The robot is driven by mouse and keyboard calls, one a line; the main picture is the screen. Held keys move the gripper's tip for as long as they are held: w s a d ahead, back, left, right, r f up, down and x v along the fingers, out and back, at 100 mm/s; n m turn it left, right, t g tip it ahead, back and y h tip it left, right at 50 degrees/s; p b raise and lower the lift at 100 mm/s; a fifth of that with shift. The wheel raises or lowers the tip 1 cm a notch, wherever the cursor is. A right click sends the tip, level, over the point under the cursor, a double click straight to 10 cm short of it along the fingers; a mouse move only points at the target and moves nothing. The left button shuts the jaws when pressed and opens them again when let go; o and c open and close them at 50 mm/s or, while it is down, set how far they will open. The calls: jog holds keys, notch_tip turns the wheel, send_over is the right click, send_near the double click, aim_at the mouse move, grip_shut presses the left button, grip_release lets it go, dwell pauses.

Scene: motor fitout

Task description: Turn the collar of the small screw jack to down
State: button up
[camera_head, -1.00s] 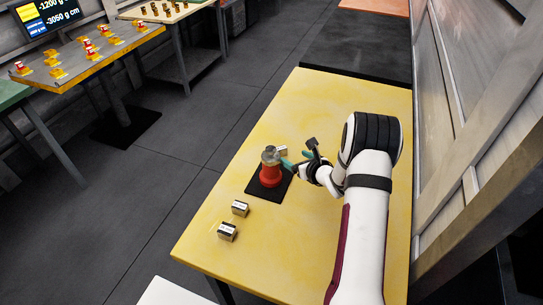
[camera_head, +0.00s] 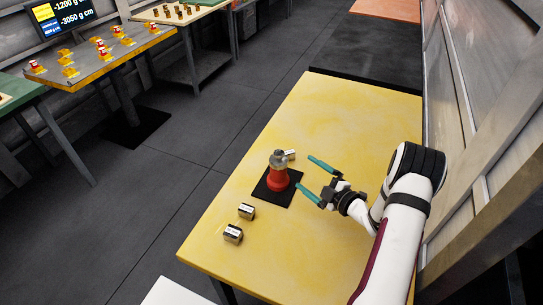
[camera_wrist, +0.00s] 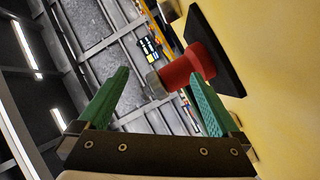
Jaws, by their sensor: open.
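The small screw jack (camera_head: 278,177) stands upright on a black mat (camera_head: 275,198) on the yellow table. It has a red body and a grey metal upper part; I cannot make out any mark on its collar (camera_head: 278,159). My gripper (camera_head: 314,178) is open and empty, to the right of the jack and apart from it, its green fingers pointing toward it. In the wrist view the red body (camera_wrist: 188,68) and grey top (camera_wrist: 155,84) show beyond and between the open fingertips (camera_wrist: 158,78), with the picture turned sideways.
Two small metal blocks with pale labels (camera_head: 246,211) (camera_head: 233,233) stand left of the mat's near side. Another small pale-labelled block (camera_head: 290,154) sits just behind the jack. The yellow table (camera_head: 330,120) is clear beyond them. A grey wall (camera_head: 490,100) runs along the right.

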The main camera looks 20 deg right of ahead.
aim_at(279, 161)
jog(key=s+a+r+m+t+y, duration=0.1)
jog(key=s+a+m+y, duration=0.2)
jog(key=m, duration=0.7)
jog(key=x, duration=0.9)
jog(key=d+x, duration=0.1)
jog(key=x, duration=0.4)
jog(key=shift+w, duration=0.15)
jog(key=c, duration=1.4)
jog(key=shift+n, duration=0.4)
